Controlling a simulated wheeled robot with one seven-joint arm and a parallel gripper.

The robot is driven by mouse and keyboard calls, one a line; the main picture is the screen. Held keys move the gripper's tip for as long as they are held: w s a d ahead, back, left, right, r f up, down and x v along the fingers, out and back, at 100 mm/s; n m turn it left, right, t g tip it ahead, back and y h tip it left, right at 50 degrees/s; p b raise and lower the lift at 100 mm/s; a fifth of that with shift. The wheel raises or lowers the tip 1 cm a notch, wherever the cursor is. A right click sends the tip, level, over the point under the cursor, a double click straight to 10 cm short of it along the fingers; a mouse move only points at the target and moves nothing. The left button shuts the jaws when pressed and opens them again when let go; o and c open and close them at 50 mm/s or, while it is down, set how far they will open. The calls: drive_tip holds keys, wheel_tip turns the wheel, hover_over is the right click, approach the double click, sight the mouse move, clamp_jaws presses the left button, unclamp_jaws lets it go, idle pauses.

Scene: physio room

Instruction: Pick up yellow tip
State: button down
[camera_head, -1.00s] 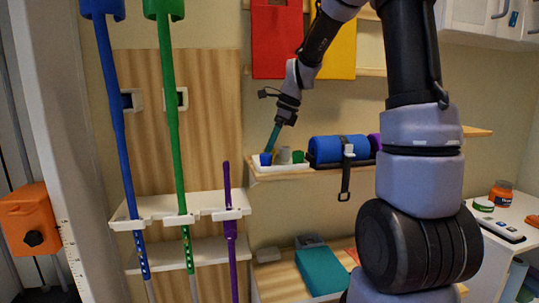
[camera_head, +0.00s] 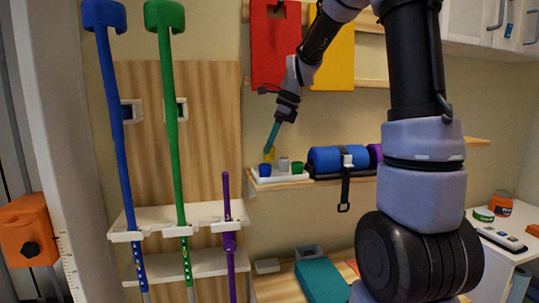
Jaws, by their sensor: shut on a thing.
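The yellow tip (camera_head: 269,155) is small and partly hidden at the end of my gripper. My gripper (camera_head: 271,146) has teal fingers pointing down, shut on the yellow tip. It holds the tip just above the back left of a small white tray (camera_head: 280,179). A blue tip (camera_head: 265,170), a grey tip (camera_head: 284,164) and a green tip (camera_head: 298,167) stand in the tray. The blue tip is just below the held one; whether the yellow tip is fully clear of the tray is hard to tell.
The tray sits at the left end of a wooden shelf (camera_head: 330,177), beside a strapped blue roll (camera_head: 336,158). Blue (camera_head: 115,130) and green (camera_head: 170,110) canes and a purple stick (camera_head: 228,215) stand at left. Red (camera_head: 276,60) and yellow (camera_head: 333,50) panels hang behind my arm.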

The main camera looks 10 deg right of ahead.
wheel_tip(320, 180, up, 3)
drive_tip(key=shift+r, duration=0.15)
drive_tip(key=s, duration=1.9)
drive_tip(key=shift+s+f, duration=0.2)
drive_tip(key=shift+s, duration=0.15)
